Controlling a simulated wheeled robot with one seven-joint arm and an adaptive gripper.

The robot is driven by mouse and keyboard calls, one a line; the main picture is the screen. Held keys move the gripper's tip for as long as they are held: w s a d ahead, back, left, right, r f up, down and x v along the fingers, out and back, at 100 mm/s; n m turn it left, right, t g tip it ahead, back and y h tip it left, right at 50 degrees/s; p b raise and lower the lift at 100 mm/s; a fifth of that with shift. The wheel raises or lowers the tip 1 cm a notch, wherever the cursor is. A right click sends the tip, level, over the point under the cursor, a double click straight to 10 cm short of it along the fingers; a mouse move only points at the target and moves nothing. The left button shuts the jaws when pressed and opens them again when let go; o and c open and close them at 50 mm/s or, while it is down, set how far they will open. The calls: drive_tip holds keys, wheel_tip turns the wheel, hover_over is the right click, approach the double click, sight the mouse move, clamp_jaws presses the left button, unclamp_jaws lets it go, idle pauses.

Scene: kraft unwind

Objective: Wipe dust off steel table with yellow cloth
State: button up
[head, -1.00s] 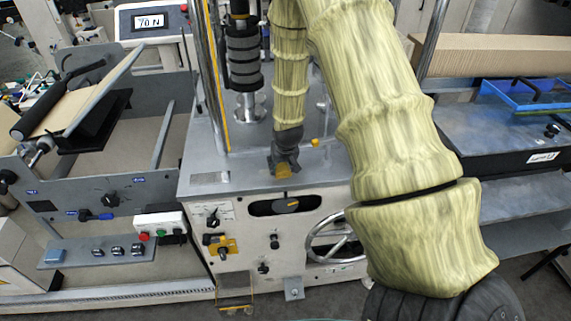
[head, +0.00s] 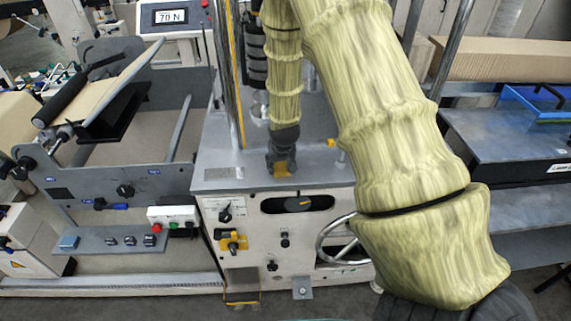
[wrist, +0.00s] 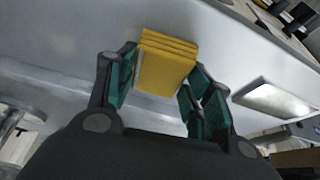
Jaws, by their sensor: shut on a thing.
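The yellow cloth (wrist: 165,64) is folded in layers and sits between the two green-padded fingers of my gripper (wrist: 158,90) in the wrist view. My gripper is shut on it. In the head view my gripper (head: 282,160) points down at the steel table (head: 225,172), near its front edge, with a bit of yellow cloth (head: 282,169) showing at its tip. The grey steel top (wrist: 75,40) also fills the upper part of the wrist view. I cannot tell whether the cloth touches the steel. No dust can be made out clearly.
A chrome post (head: 232,75) and a dark stacked cylinder (head: 256,60) rise from the tabletop. A handwheel (head: 335,240) is on the front right. A control panel with a 70 N display (head: 171,17) stands back left. Dark shelves (head: 510,150) are at right.

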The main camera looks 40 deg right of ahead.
sight(316, 162)
drive_tip(key=shift+w+a+f, duration=0.1)
drive_tip(key=shift+w+a, duration=0.25)
drive_tip(key=shift+a, duration=0.4)
drive_tip(key=shift+w+d, duration=0.7)
drive_tip(key=shift+w, duration=0.35)
drive_tip(key=shift+s+d+r, duration=0.1)
drive_tip(key=shift+s+d, duration=0.4)
drive_tip(key=shift+d, duration=0.35)
drive_tip(key=shift+s+d+r, duration=0.1)
drive_tip(key=shift+s+d, duration=0.35)
drive_tip(key=shift+d, duration=0.35)
drive_tip(key=shift+s+d+f, duration=0.1)
drive_tip(key=shift+s+d, duration=0.4)
drive_tip(key=shift+d, duration=0.3)
drive_tip(key=shift+s+d+f, duration=0.1)
drive_tip(key=shift+s+d, duration=0.4)
drive_tip(key=shift+d, duration=0.25)
drive_tip(key=shift+s+d+p, duration=0.25)
drive_tip(key=shift+s+d, duration=0.4)
drive_tip(key=shift+d, duration=0.4)
drive_tip(key=shift+s+d+p, duration=0.25)
drive_tip(key=shift+s+d, duration=0.4)
drive_tip(key=shift+d, duration=0.4)
drive_tip(key=shift+s+d+p, duration=0.25)
drive_tip(key=shift+s+d, duration=0.4)
drive_tip(key=shift+d, duration=0.4)
drive_tip(key=shift+s+d+r, duration=0.1)
drive_tip(key=shift+d+r, duration=0.05)
